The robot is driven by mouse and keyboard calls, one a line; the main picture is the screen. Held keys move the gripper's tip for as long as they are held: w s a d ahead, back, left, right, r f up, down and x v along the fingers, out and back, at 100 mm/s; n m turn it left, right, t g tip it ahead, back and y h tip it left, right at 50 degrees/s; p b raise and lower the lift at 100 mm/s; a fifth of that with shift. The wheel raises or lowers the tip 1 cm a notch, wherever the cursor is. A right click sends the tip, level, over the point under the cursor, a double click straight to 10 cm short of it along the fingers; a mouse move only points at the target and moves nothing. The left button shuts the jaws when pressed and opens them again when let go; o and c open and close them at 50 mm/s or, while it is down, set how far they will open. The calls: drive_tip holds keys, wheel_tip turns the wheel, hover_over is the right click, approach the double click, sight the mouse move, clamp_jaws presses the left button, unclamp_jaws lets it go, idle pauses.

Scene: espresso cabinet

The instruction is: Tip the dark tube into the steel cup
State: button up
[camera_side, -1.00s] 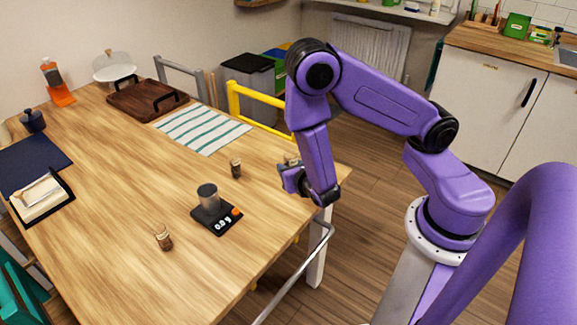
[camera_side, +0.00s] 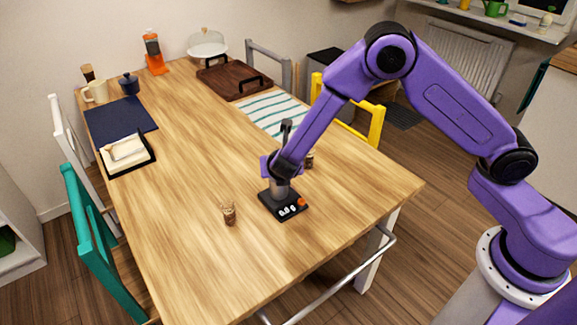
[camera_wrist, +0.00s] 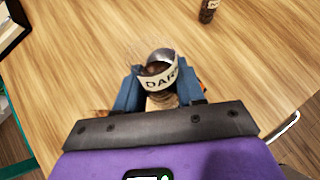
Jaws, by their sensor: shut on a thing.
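The dark tube (camera_wrist: 160,78), with a white label reading "DAR", is between the blue fingers of my gripper (camera_wrist: 158,92) in the wrist view. Its lean is hard to judge there. My gripper (camera_side: 278,168) is shut on it, low over the steel cup (camera_side: 280,190) in the side view. The cup stands upright on the black scale (camera_side: 291,209); my gripper hides its top. In the side view the held tube is hidden by my gripper. I cannot tell whether any contents have left the tube.
One small tube (camera_side: 229,213) stands left of the scale, another (camera_side: 309,159) behind it to the right. A striped cloth (camera_side: 272,112), a dark tray (camera_side: 234,79) and a black-edged holder (camera_side: 127,152) lie farther off. The table's left middle is clear.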

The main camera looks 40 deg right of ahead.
drive_tip(key=shift+s+a+f+g+y, duration=0.15)
drive_tip(key=shift+f+g, duration=0.1)
drive_tip(key=shift+f, duration=0.4)
drive_tip(key=shift+d+f+g+y, duration=0.1)
drive_tip(key=shift+f+g, duration=0.2)
drive_tip(key=shift+f, duration=0.3)
drive_tip(key=shift+s+a+f+g+y, duration=0.15)
drive_tip(key=shift+f+g, duration=0.1)
drive_tip(key=shift+f, duration=0.4)
drive_tip(key=shift+d, duration=0.1)
drive_tip(key=shift+s+f+g+y, duration=0.2)
drive_tip(key=shift+f+g+y, duration=0.4)
drive_tip(key=shift+g, duration=0.4)
drive_tip(key=shift+s+a+f+g+y, duration=0.1)
drive_tip(key=shift+a+g+y, duration=0.15)
drive_tip(key=shift+g+y, duration=0.45)
drive_tip(key=shift+s+g+y, duration=0.1)
drive_tip(key=shift+g+y, duration=0.2)
drive_tip(key=shift+g, duration=0.8)
drive_tip(key=shift+r+g+y, duration=0.2)
drive_tip(key=shift+g+y, duration=0.3)
drive_tip(key=shift+g, duration=0.2)
drive_tip(key=shift+r+g+y, duration=0.1)
drive_tip(key=shift+g+y, duration=0.2)
drive_tip(key=shift+g, duration=0.6)
